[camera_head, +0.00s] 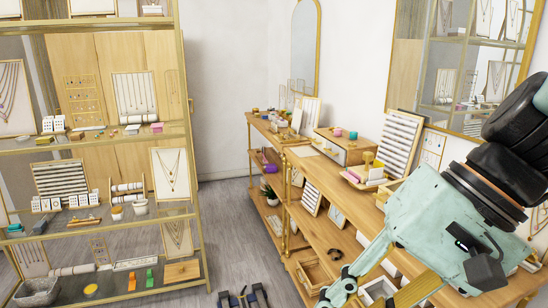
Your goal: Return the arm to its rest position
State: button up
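My arm comes in from the right edge, with dark rounded joints and a mint-green wrist body that carries a small black camera. It hangs in front of the right-hand wooden shelf unit (315,195). My gripper (340,287) points down and left at the bottom of the picture. One mint linkage with dark pivots shows there. The rest of the gripper is cut off or hidden behind the wrist, so I cannot tell its opening or whether it holds anything.
A gold-framed glass display case (192,150) with jewellery stands on the left. The shelf unit bears a wooden box (342,148), a ring display (401,142) and trays close to my arm. Grey floor (226,225) lies open between them. Mirrors hang on the back wall.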

jog(key=s+d+r+n+t+h, duration=0.1)
jog(key=s+d+r+h, duration=0.1)
jog(key=d, duration=0.4)
jog(key=s+d+r+n+t+h, duration=0.1)
jog(key=s+d+n+t+h, duration=0.1)
jog(key=d+h, duration=0.2)
jog(key=shift+d+r, duration=0.4)
jog(key=shift+d, duration=0.55)
dwell(0.8)
